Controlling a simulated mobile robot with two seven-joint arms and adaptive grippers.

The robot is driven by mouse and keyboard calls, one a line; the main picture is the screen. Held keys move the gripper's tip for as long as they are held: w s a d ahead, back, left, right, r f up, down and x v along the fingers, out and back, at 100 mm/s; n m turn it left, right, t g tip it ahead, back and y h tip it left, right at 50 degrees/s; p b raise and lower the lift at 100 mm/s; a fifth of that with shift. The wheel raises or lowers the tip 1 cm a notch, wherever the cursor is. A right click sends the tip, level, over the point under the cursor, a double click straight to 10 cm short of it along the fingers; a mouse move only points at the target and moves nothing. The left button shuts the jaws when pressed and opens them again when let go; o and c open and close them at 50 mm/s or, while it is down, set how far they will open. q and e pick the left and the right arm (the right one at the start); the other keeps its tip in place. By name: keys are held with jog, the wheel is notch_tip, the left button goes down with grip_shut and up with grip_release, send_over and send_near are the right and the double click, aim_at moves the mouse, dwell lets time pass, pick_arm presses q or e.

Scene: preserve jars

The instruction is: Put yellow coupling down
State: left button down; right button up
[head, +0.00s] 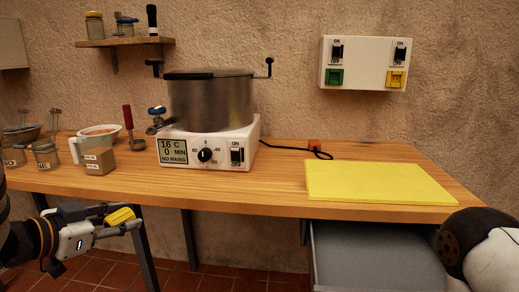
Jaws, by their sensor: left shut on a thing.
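The yellow coupling (119,216) is held in my left gripper (127,221), low at the left, in front of and below the wooden table's front edge. The gripper is shut on it, with its fingers reaching to the right. The coupling is clear of the table. On the right, a rounded black and white part of my right arm shows at the lower edge; its gripper is out of view.
The wooden table (278,182) bears a steel pot on a white heater (210,146), several jars and containers at left, and a yellow mat (380,184) at right, bare. A wall panel (364,63) has two switches and green and yellow sockets. A grey drawer (372,258) is below the table.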

pick_arm(q)
jog(key=s+d+f+m+g+h, duration=0.2)
jog(key=s+d+f+m+h, duration=0.1)
jog(key=s+d, duration=0.3)
jog(key=s+d+f+m+g+h, duration=0.2)
jog(key=s+d+f+m+h, duration=0.1)
jog(key=s+d, duration=0.3)
jog(key=shift+s+d+m+g, duration=0.35)
jog(key=shift+s+m+g, duration=0.05)
jog(key=shift+s, duration=0.15)
